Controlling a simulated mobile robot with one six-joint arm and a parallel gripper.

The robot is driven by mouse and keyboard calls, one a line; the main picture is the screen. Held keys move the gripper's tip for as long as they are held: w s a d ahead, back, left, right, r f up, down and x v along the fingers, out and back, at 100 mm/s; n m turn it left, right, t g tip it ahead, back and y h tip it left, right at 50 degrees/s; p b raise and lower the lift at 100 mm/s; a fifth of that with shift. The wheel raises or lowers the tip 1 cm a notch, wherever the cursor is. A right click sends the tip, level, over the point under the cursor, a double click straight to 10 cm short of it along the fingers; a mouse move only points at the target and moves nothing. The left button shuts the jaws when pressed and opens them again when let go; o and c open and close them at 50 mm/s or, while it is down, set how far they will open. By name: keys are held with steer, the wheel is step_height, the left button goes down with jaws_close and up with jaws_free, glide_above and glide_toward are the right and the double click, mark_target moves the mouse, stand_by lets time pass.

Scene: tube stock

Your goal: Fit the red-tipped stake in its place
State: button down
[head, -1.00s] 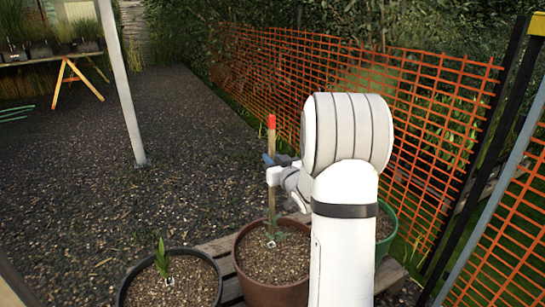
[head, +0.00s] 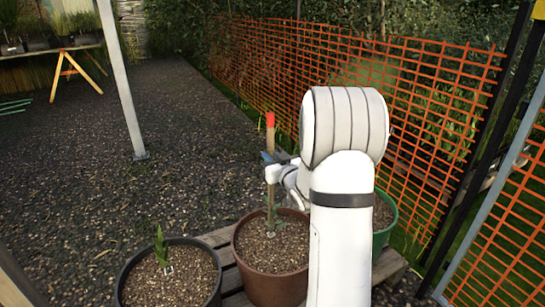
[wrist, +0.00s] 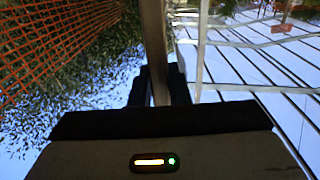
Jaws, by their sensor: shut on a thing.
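My gripper (head: 271,173) is shut on the red-tipped stake (head: 270,145), a slim wooden stick standing nearly upright with its red end up. The stake also shows in the wrist view (wrist: 155,45), between the two dark fingers (wrist: 160,88). It is above the brown pot (head: 272,285), which holds soil and a small green plant (head: 274,222). The stake's lower end comes down by the plant; I cannot tell whether it touches the soil. My white arm covers the pot's right side.
A black pot (head: 125,290) with a small shoot stands at the left, and a green pot (head: 388,232) is partly hidden behind my arm. The pots stand on a slatted wooden pallet (head: 222,238). An orange mesh fence (head: 440,120) runs along the right. Open gravel lies left.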

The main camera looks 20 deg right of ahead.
steer(key=shift+s, duration=0.2)
steer(key=shift+f+b, duration=0.1)
steer(key=shift+b, duration=0.25)
steer(key=shift+f+b, duration=0.75)
steer(key=shift+f, duration=0.1)
steer(key=shift+f+b, duration=1.4)
steer(key=shift+b, duration=0.15)
steer(key=shift+f, duration=0.1)
steer(key=shift+f+b, duration=1.4)
steer(key=shift+b, duration=0.05)
steer(key=shift+f, duration=0.1)
